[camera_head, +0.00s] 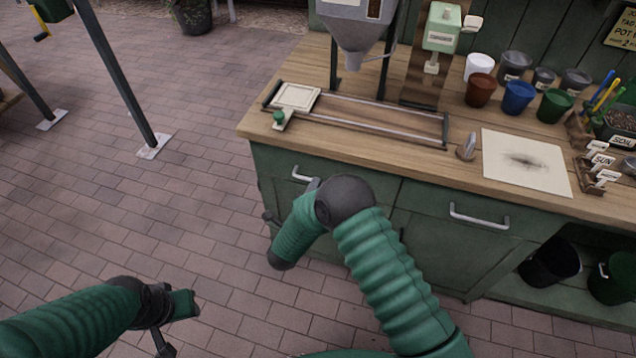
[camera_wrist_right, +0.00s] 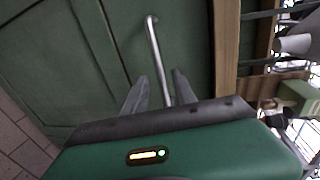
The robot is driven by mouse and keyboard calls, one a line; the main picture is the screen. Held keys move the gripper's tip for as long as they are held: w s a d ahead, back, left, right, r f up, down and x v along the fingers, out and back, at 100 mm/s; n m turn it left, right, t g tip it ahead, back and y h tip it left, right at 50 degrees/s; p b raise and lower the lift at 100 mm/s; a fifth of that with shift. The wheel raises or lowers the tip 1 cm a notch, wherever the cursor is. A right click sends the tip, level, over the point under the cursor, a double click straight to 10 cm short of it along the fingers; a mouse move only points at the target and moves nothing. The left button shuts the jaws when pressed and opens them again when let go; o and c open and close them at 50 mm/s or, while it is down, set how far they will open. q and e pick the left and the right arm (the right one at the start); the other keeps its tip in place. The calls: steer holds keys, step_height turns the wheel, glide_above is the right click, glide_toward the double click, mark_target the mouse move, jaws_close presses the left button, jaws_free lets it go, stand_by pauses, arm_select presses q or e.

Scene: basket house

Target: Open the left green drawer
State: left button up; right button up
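The left green drawer (camera_head: 338,175) is at the left end of the green workbench and looks shut. Its metal bar handle (camera_head: 302,174) shows just above my right arm, and the handle also shows in the right wrist view (camera_wrist_right: 153,45). My right gripper (camera_head: 312,184) is at the drawer front, mostly hidden behind my arm in the head view. In the wrist view its two grey fingers (camera_wrist_right: 160,85) are apart, with the handle bar running between them and gaps visible beside it. My left gripper (camera_head: 180,318) is low at the left, away from the bench; its finger opening is unclear.
A second green drawer with a handle (camera_head: 480,218) is to the right. The wooden benchtop (camera_head: 400,165) holds a railed frame, pots, a paper sheet and a hopper. The brick floor (camera_head: 200,190) left of the bench is mostly clear; metal legs (camera_head: 125,85) stand there.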

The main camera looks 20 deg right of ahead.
steer(key=x, duration=0.4)
steer(key=shift+w+d+f, duration=0.1)
steer(key=shift+w+d, duration=0.1)
steer(key=shift+d, duration=0.05)
steer(key=shift+a, duration=0.1)
jaws_close()
steer(key=shift+s+f, duration=0.1)
stand_by(0.9)
